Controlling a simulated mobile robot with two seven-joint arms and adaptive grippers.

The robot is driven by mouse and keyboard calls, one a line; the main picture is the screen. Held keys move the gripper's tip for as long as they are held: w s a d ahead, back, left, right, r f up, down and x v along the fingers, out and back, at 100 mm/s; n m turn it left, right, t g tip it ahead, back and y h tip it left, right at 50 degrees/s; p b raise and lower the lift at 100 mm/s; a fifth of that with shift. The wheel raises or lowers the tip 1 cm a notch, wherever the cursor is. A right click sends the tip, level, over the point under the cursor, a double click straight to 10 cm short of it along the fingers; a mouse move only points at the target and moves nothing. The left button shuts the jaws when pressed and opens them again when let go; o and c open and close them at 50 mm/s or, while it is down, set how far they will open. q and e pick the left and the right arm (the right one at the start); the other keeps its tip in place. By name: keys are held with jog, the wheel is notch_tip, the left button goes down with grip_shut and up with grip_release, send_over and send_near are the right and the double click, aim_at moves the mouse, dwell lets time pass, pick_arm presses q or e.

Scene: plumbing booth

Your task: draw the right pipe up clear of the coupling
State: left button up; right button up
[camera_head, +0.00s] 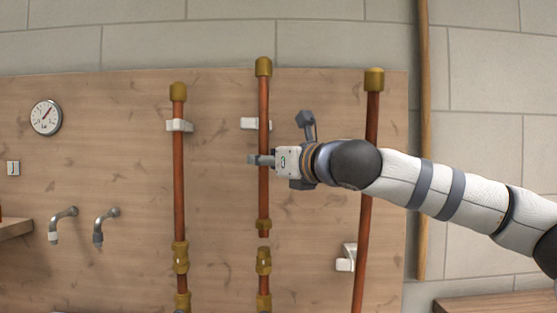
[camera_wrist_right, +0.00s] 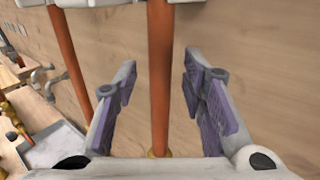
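Of three copper pipes in the head view, the middle one (camera_head: 263,105) is at my right gripper (camera_head: 262,160). Its lower end hangs just above a brass coupling (camera_head: 264,262), with a small gap of board between them. In the right wrist view this pipe (camera_wrist_right: 160,80) runs between the fingers of my right gripper (camera_wrist_right: 163,90). The fingers are open, with space on both sides of the pipe. The rightmost pipe (camera_head: 365,225) leans slightly and passes behind my right arm; its foot is out of view. My left gripper is not in view.
The left pipe (camera_head: 179,190) stands in a white clip (camera_head: 180,126) and its coupling (camera_head: 181,258). Another white clip (camera_head: 248,123) is at the middle pipe, and one (camera_head: 346,258) is beside the rightmost pipe. Two taps (camera_head: 62,222) and a gauge (camera_head: 46,117) are at left.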

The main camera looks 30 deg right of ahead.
jog(key=s, duration=1)
jog(key=shift+d, duration=0.25)
